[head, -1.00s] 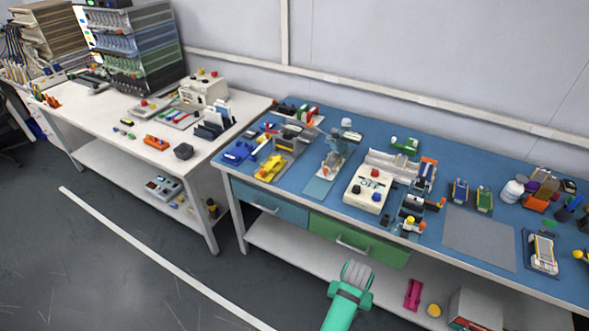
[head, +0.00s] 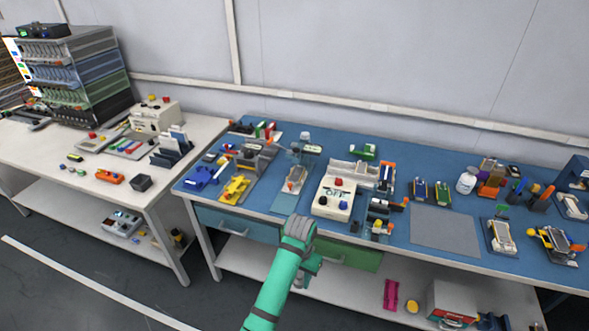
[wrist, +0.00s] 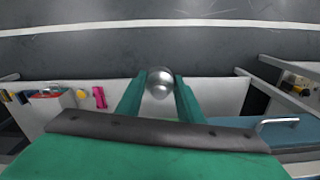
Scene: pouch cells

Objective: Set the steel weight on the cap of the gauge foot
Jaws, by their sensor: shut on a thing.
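The steel weight (wrist: 160,84) is a shiny, rounded silver piece held between the two green fingers of my gripper (wrist: 160,92). In the head view my gripper (head: 302,278) hangs in front of the blue bench, below its top edge, partly hidden by my arm. A small fixture with a pouch cell (head: 296,179) stands on the bench on a light blue mat. An upright part (head: 304,150) behind it may be the gauge foot, but it is too small to tell, and I cannot make out its cap. The weight is well apart from it.
The blue bench (head: 405,168) is crowded. A grey mat (head: 445,230) is bare. Drawers (head: 235,224) and a lower shelf (head: 350,292) are near my gripper.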

